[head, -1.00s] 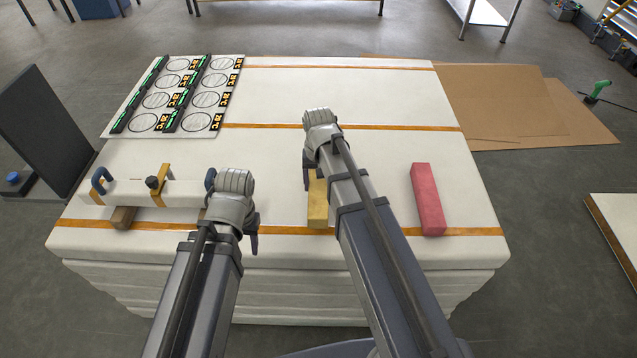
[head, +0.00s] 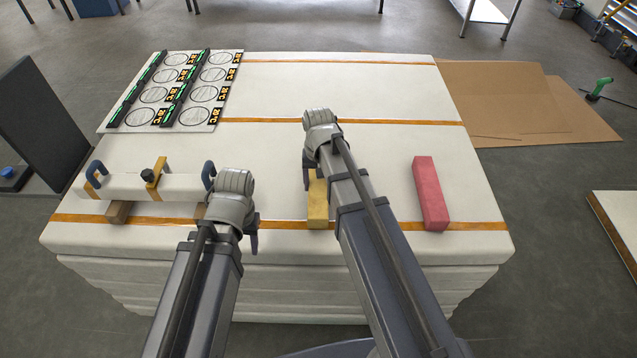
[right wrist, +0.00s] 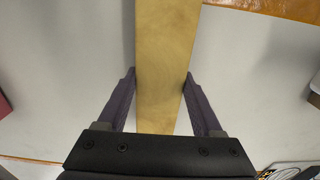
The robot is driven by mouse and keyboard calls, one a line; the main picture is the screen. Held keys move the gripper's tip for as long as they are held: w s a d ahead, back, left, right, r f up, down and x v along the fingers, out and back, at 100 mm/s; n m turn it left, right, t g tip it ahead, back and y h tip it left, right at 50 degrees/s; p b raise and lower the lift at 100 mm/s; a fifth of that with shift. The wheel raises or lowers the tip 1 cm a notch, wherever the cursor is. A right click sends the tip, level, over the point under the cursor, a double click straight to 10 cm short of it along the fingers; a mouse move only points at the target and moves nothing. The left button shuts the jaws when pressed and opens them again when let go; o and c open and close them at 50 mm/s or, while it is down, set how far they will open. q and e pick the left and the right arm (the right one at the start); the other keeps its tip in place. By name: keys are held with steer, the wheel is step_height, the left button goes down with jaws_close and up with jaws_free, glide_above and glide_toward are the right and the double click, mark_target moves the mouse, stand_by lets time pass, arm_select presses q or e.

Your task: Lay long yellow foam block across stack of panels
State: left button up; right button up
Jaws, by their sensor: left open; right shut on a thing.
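The long yellow foam block (head: 318,205) lies lengthwise on top of the white stack of panels (head: 300,160), partly hidden by my right arm in the head view. My right gripper (head: 311,178) is shut on it. In the right wrist view, the right gripper's two fingers (right wrist: 160,85) touch both sides of the block (right wrist: 165,50), which runs from top to bottom of the picture. My left gripper (head: 250,235) is open and empty near the stack's front edge, to the left of the yellow block. Its fingers are partly hidden by its wrist.
A red block (head: 430,193) lies right of my right arm. A white bar with blue handles (head: 130,187) rests on wooden blocks at the left. A sheet with printed circles (head: 175,90) covers the back left. Orange straps cross the stack.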

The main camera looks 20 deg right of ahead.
mark_target(319, 183)
arm_select(q)
steer(key=shift+f+b, duration=0.3)
steer(key=shift+f, duration=0.1)
arm_select(e)
steer(key=shift+f, duration=0.4)
steer(key=o, duration=1.4)
steer(key=shift+c, duration=0.2)
arm_select(q)
steer(key=shift+r, duration=0.1)
arm_select(e)
steer(key=shift+r, duration=0.15)
step_height(319, 183, up, 8)
steer(key=p, duration=0.8)
arm_select(q)
step_height(319, 183, up, 8)
steer(key=shift+f, duration=0.2)
arm_select(e)
steer(key=s+a+n+h, duration=0.1)
steer(key=s+a+n, duration=0.6)
steer(key=s+a, duration=0.3)
steer(key=s, duration=0.4)
steer(key=shift+s+a, duration=0.15)
steer(key=shift+a, duration=0.1)
